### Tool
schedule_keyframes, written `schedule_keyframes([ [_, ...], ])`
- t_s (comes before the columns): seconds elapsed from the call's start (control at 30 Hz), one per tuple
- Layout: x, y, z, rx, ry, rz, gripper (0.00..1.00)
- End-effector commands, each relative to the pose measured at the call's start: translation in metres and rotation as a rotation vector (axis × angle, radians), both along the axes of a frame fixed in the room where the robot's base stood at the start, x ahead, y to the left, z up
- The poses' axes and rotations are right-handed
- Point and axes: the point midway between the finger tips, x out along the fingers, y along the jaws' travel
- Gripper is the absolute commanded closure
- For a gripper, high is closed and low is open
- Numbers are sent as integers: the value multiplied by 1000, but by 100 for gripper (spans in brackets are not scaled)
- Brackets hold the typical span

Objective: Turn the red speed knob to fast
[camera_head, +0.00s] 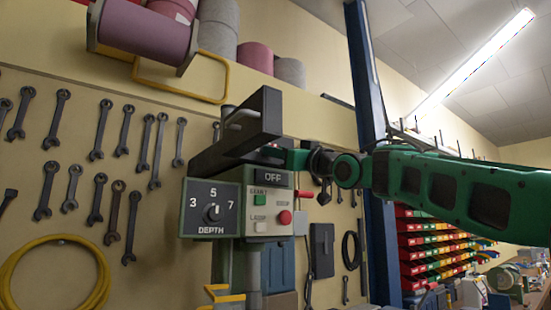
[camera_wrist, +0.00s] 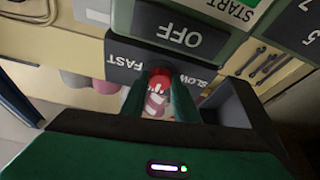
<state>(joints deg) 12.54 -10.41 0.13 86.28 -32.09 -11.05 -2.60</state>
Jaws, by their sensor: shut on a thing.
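The red speed knob (camera_wrist: 160,76) sits on a dark panel (camera_wrist: 120,50) with FAST printed on its left and SLOW on its right in the wrist view. My gripper (camera_wrist: 160,95) has its two green fingers on either side of the knob, shut on it. A pale mark shows on the knob, but I cannot tell clearly which label it faces. In the head view my gripper (camera_head: 283,155) reaches in from the right above the OFF label; the knob there is mostly hidden.
The control box has a DEPTH dial (camera_head: 212,212) marked 3, 5 and 7, an OFF label (camera_head: 269,178), a green START button (camera_head: 265,202) and a red button (camera_head: 285,217). A dark raised part (camera_head: 250,120) stands close beside my gripper. Wrenches hang on the wall behind.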

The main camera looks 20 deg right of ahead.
Motion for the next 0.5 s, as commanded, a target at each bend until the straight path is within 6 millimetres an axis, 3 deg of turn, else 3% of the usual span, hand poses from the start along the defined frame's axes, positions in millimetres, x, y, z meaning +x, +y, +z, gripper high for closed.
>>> schedule_keyframes([
  [0.5,-1,5,0,347,113,5,95],
])
